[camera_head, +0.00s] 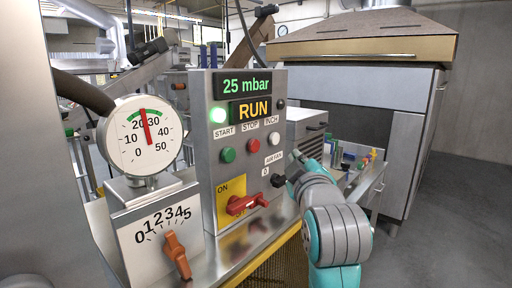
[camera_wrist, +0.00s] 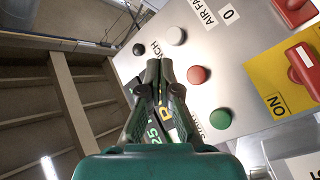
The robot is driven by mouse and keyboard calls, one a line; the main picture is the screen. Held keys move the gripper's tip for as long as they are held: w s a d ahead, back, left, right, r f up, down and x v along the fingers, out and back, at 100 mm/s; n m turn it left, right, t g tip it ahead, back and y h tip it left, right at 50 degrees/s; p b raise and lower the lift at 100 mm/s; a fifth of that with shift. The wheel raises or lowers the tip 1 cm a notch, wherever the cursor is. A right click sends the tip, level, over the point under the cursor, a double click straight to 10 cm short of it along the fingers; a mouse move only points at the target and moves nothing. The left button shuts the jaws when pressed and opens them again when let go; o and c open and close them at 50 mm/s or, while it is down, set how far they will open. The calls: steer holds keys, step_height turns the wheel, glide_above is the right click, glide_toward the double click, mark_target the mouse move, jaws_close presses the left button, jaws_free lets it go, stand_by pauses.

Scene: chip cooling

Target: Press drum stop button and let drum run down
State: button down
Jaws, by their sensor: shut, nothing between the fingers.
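The control panel (camera_head: 240,190) carries a green START button (camera_head: 227,155), a red STOP button (camera_head: 253,146) and a white INCH button (camera_head: 274,139). In the wrist view, my gripper (camera_wrist: 166,66) is shut and empty in front of the panel. The red STOP button (camera_wrist: 198,74) shows just right of its fingertips, with a visible gap in the picture; the distance in depth is unclear. The drum cannot be identified in either view.
A dial gauge (camera_head: 141,136) stands left of the panel, its needle between 20 and 30. Below it is an orange lever (camera_head: 177,255) on a 0 to 5 scale. A red rotary switch (camera_head: 246,204) on a yellow ON plate sits under the buttons.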

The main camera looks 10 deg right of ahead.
steer(key=w+a, duration=0.5)
steer(key=w, duration=0.1)
steer(key=shift+w, duration=0.35)
steer(key=shift+w+a, duration=0.1)
steer(key=shift+w, duration=0.05)
stand_by(1.3)
steer(key=shift+w+a, duration=0.15)
steer(key=shift+w, duration=0.05)
steer(key=shift+w+a, duration=0.3)
steer(key=shift+w, duration=0.1)
stand_by(1.0)
steer(key=shift+s, duration=0.1)
steer(key=shift+s+d, duration=0.55)
steer(key=shift+s, duration=0.15)
steer(key=s+d, duration=0.1)
steer(key=s, duration=0.1)
steer(key=s+d, duration=0.2)
stand_by(0.7)
